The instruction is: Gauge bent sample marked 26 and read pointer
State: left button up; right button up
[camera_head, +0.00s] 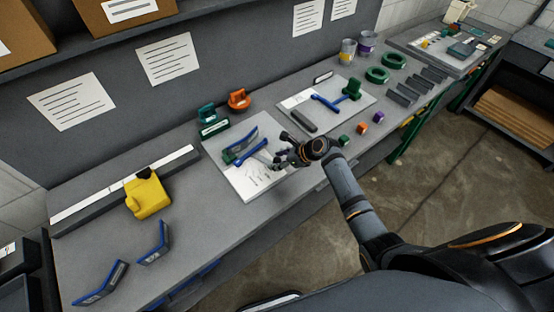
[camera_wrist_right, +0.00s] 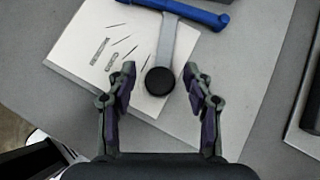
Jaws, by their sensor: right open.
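A white board (camera_head: 222,172) lies on the bench and bears a blue gauge (camera_head: 252,155) with a grey pointer arm over printed marks. In the right wrist view, the grey arm (camera_wrist_right: 168,45) ends in a round black knob (camera_wrist_right: 159,81). A blue-and-grey bent piece (camera_head: 240,142) lies on the board's far part. Two more bent samples, one (camera_head: 154,243) nearer the board and one (camera_head: 101,284) farther left, stand on the bench. No number 26 is legible. My right gripper (camera_head: 283,152) is open; its fingertips (camera_wrist_right: 160,88) appear either side of the knob; contact is unclear.
A yellow block tool (camera_head: 148,197) sits by a long ruler bar (camera_head: 110,193) at left. Teal (camera_head: 207,114) and orange (camera_head: 239,98) tools stand behind the board. A second board (camera_head: 345,113) with a green-and-blue gauge lies right.

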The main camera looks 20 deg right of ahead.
jog(key=shift+w+a+f, duration=0.15)
jog(key=shift+f, duration=0.05)
grip_shut()
dwell(0.3)
